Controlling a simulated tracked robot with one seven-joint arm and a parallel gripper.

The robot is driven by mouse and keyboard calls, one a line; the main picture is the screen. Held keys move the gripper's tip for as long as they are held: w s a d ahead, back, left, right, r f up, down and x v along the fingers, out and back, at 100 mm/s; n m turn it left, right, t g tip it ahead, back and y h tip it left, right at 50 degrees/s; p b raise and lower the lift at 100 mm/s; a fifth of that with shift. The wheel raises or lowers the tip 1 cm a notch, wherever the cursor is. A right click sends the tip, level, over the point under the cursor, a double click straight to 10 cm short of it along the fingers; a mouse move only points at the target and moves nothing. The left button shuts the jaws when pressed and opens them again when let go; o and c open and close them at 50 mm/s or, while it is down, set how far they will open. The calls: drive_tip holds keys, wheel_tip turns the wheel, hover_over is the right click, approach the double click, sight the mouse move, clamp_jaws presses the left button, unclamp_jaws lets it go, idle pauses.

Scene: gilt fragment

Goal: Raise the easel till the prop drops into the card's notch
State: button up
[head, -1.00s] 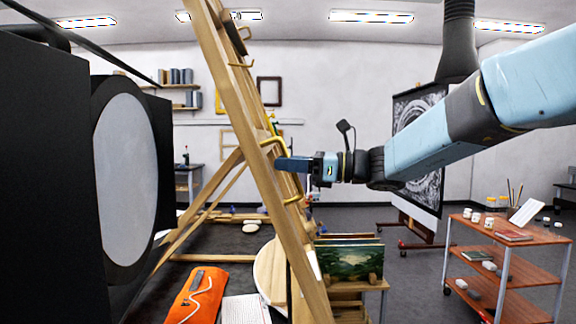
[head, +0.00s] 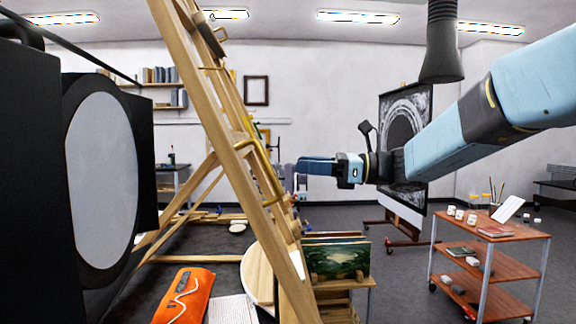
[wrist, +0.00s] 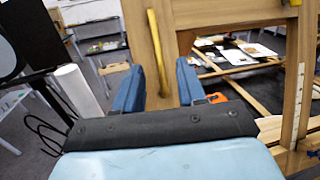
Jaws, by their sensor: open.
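The wooden easel (head: 215,100) leans across the middle of the head view, its top toward the left. A yellow handle (head: 243,143) is fixed to its near upright. My gripper (head: 300,166) is right of that upright, with a visible gap to it. In the wrist view, my gripper's two blue fingers (wrist: 160,88) are apart with nothing between their tips. A yellow bar (wrist: 158,52) on an easel upright lies beyond them, lined up with the gap. A slanting wooden strut (head: 183,208) runs behind the easel. I cannot make out the card or its notch.
A large black lamp (head: 102,175) stands close on the left. An orange pouch (head: 184,297) lies low by the easel's foot. A painting (head: 338,261) stands on a small rack. A trolley (head: 490,254) is at right. Grey floor (head: 395,275) is open between them.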

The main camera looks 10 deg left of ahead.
drive_tip(key=d, duration=0.6)
drive_tip(key=shift+f, duration=0.2)
